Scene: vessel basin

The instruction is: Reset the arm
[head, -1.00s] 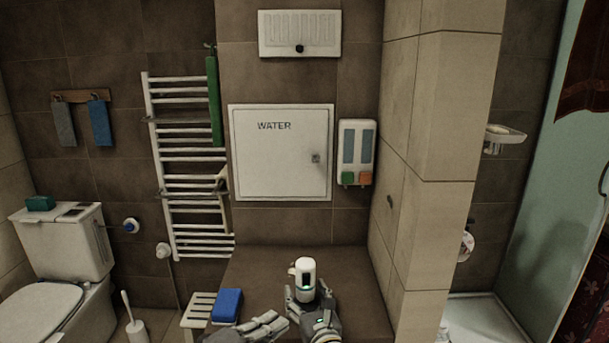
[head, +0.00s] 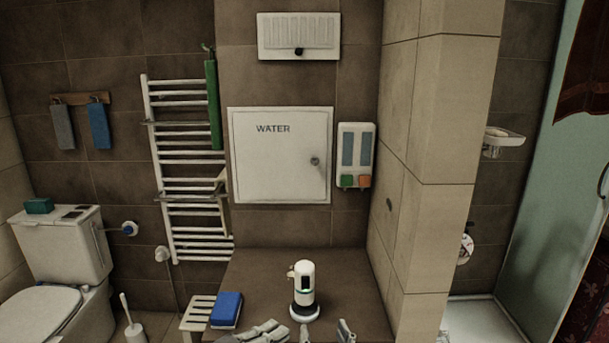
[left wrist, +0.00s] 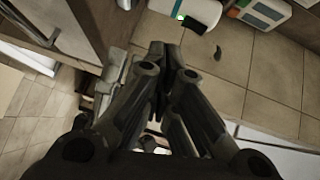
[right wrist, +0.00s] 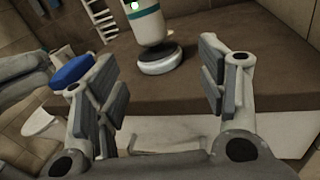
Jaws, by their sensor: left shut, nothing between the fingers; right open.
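A white bottle-shaped device (head: 304,285) with a dark band stands upright on a round base on the brown ledge (head: 262,275). Its lower part and base show in the right wrist view (right wrist: 155,45). My right gripper (right wrist: 165,80) is open and empty, its fingers apart on the near side of the device and not touching it. Its fingertips show at the bottom edge of the head view (head: 326,333). My left gripper (left wrist: 158,62) is shut and empty. In the head view it lies low, left of the device (head: 265,332).
A slatted white stool (head: 196,314) with a blue block (head: 226,309) stands left of the ledge. A tiled wall (head: 410,230) bounds the right side. A white WATER panel (head: 280,155) and a soap dispenser (head: 356,155) are on the back wall. The ledge behind the device is clear.

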